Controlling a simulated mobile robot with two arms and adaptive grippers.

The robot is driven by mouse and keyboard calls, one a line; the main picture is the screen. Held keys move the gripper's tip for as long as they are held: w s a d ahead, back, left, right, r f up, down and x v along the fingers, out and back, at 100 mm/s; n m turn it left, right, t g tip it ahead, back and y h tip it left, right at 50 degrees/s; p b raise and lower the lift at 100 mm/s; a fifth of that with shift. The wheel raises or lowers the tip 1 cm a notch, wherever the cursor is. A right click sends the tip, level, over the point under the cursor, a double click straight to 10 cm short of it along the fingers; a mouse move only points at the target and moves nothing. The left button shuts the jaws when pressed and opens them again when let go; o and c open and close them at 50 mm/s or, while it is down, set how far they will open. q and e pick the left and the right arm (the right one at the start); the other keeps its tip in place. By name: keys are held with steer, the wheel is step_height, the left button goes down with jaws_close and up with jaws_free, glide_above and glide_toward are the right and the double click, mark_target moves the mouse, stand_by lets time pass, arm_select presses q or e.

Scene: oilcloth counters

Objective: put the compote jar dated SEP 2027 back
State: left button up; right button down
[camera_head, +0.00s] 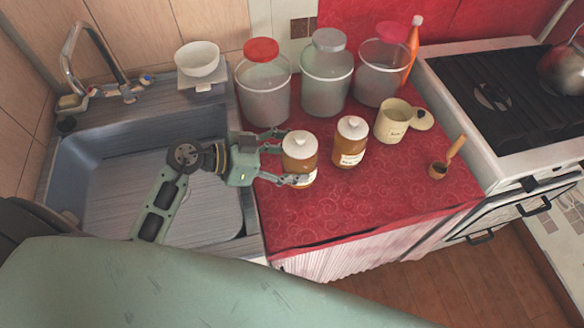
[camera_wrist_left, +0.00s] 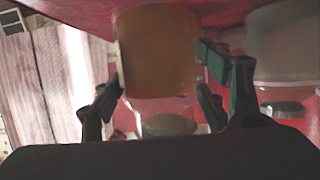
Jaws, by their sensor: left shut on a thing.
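An amber compote jar (camera_head: 299,146) with a white knobbed lid is upright on or just above the red oilcloth; I cannot tell which. My left gripper (camera_head: 294,160) comes in from the sink side and is shut on it, one finger on its far side and one on its near side. The left wrist view shows the amber jar (camera_wrist_left: 158,55) between the fingers (camera_wrist_left: 157,88). A second, similar jar (camera_head: 350,142) stands just to its right, apart from the gripper. Its pale label shows, but I cannot read either date. My right gripper is not in view.
Large canisters with red (camera_head: 263,88), grey (camera_head: 326,80) and pink (camera_head: 381,72) lids stand along the back. A cream mug-like pot (camera_head: 393,121) and a small wooden-handled tool (camera_head: 440,168) are to the right. The front oilcloth (camera_head: 340,215) is clear; the sink (camera_head: 110,180) lies left.

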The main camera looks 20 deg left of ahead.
mark_target(283, 169)
arm_select(q)
steer(key=shift+a+f, duration=0.1)
steer(key=shift+f, duration=1.85)
steer(key=o, duration=1.9)
steer(key=shift+f, duration=0.2)
steer(key=shift+r, duration=0.1)
steer(key=shift+b+v, duration=0.55)
steer(key=shift+v, duration=5.45)
